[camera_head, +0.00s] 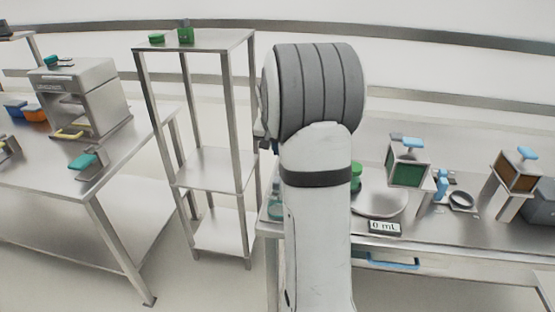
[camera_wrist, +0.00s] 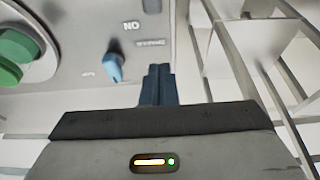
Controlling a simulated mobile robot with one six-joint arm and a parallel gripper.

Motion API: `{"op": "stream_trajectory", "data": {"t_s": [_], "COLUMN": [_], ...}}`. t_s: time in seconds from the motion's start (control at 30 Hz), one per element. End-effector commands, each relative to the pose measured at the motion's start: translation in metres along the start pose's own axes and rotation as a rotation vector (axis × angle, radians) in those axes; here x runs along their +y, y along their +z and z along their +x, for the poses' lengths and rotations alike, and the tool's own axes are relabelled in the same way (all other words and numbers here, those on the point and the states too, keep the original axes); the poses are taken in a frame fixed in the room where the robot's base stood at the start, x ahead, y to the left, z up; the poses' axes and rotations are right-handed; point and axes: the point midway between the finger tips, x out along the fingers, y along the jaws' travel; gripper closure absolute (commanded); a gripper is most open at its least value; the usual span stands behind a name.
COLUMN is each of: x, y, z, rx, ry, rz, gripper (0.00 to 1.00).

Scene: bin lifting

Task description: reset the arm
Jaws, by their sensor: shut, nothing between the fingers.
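My gripper (camera_wrist: 157,84) shows in the wrist view. Its two dark fingers are together at the middle, with nothing between them. They point toward a grey panel (camera_wrist: 90,40) with a blue knob (camera_wrist: 114,62) and a green round button (camera_wrist: 18,52). I cannot tell how far the panel is from the fingertips. In the head view my white and grey arm fills the middle and the gripper is not visible.
In the head view a metal shelf rack (camera_head: 193,40) stands left of my arm, with green items on top. A bench (camera_head: 120,150) with a grey machine (camera_head: 82,95) stands at the left. A right bench (camera_head: 480,238) carries a scale display (camera_head: 384,227) and a green-fronted box (camera_head: 407,174).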

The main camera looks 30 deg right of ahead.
Motion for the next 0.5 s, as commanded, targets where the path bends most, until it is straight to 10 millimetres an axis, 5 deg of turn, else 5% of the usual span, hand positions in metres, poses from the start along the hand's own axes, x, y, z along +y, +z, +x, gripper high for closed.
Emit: {"op": "stream_trajectory", "data": {"t_s": [0.5], "x": [-0.001], "y": [0.000], "z": [-0.017], "rx": [0.001], "ry": [-0.001], "rz": [-0.001], "gripper": [1.00]}}
